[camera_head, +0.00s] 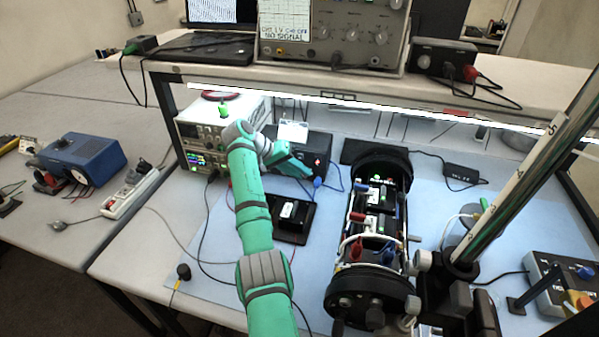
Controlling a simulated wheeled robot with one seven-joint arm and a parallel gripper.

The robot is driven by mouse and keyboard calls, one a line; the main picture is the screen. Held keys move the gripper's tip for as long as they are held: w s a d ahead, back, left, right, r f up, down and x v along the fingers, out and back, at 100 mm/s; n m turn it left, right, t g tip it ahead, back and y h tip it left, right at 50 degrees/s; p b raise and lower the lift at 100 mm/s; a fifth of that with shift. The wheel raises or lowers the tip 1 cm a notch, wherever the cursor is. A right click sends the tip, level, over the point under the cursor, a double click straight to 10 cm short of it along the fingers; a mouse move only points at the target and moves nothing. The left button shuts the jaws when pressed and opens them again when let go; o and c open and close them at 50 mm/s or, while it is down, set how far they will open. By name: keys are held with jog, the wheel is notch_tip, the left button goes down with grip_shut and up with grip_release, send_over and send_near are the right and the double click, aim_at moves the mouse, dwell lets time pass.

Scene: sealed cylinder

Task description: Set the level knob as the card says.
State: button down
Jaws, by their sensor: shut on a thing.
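My green arm reaches up from the bottom, and my gripper (306,172) is at the front of a black box (318,146) at the back of the bench. The gripper is shut on what seems to be the level knob, which the fingers hide. The knob's setting cannot be seen. A small white card (293,131) stands at the top of the black box. Its writing is too small to read.
A beige instrument (198,140) with lit displays stands left of the black box. An open cylinder frame (375,225) with electronics and wires lies right of centre. A dark tray (293,222) is in front of the box. Loose cables cross the blue mat (205,275).

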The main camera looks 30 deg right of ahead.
jog(key=shift+w+a+r, duration=0.1)
jog(key=c, duration=1.9)
grip_release()
jog(key=shift+o, duration=0.2)
jog(key=v, duration=1)
jog(key=shift+a+r, duration=0.25)
jog(key=shift+a, duration=0.05)
